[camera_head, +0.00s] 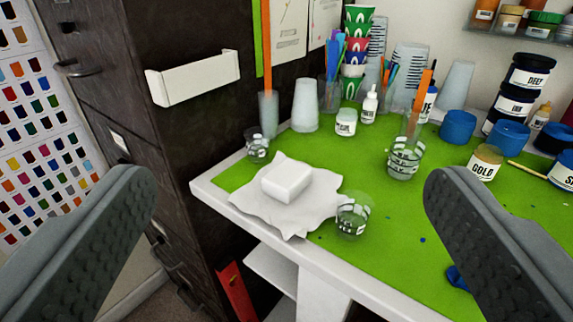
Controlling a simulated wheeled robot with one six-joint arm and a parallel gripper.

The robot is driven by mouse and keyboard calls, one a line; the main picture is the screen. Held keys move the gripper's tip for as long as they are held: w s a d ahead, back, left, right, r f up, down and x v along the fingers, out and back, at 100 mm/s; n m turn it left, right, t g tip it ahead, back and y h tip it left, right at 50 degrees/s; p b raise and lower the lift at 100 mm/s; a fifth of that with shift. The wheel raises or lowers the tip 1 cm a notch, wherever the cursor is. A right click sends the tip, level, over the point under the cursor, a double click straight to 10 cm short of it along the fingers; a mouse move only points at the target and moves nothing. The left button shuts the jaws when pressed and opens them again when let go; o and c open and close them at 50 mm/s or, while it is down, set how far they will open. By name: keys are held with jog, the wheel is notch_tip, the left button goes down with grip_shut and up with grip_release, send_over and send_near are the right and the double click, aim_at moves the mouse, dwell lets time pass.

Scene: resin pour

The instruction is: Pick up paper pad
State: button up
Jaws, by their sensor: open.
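A white block-shaped pad (287,183) rests on a crumpled white sheet (285,218) at the front left corner of the green-topped table. It looks like the paper pad, though I see no label on it. My gripper (278,198) is open and empty. Its two grey ridged fingers stand at the left and right of the view, with the pad and sheet showing between them, farther off. Neither finger touches anything.
A clear cup (353,215) stands just right of the sheet, and a small jar (256,144) behind it. A beaker (405,158), bottles and stacked cups (358,45) fill the table's back. A dark cabinet (185,140) stands left. The table's white edge (250,225) runs in front.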

jog(key=shift+c, duration=0.2)
jog(key=shift+c, duration=1.4)
jog(key=m+g, duration=0.7)
jog(key=g, duration=1)
send_over(288, 172)
notch_tip(288, 172, down, 13)
jog(key=shift+w+a+r, duration=0.1)
jog(key=shift+w+a, duration=0.05)
jog(key=shift+s+f, duration=0.2)
jog(key=shift+f, duration=2.5)
jog(key=c, duration=1.1)
jog(key=shift+r, duration=0.15)
